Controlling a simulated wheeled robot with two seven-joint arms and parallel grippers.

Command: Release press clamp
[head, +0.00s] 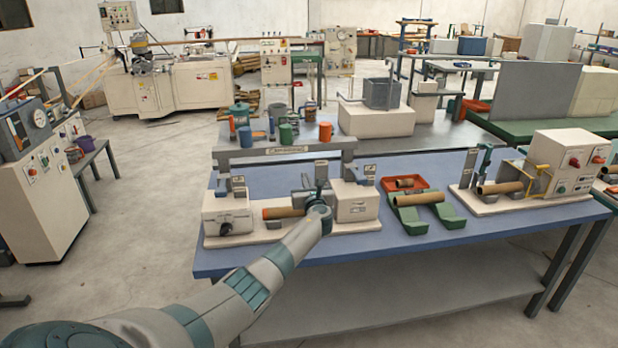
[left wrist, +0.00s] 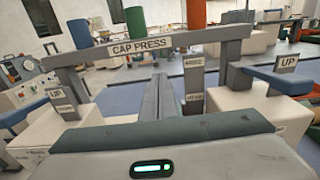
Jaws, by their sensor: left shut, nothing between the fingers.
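The cap press (head: 228,214) stands on the blue table, with a cream block at each end and a grey "CAP PRESS" beam (left wrist: 160,42) over it. A lever with an "UP" sign (left wrist: 287,62) stands at the right block (left wrist: 255,108); another "UP" sign (left wrist: 54,94) is at the left block. Which part is the clamp, I cannot tell for sure. My left gripper (head: 312,183) is shut and empty between the blocks; its fingers (left wrist: 164,84) point toward the beam. My right gripper is out of view.
A green cradle (head: 445,212) and a red tray (head: 418,183) with a tube sit right of the press. A cutting station (head: 545,175) with another tube stands further right. Cups (head: 286,134) stand on a grey table behind. The blue table's front edge (head: 400,250) is clear.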

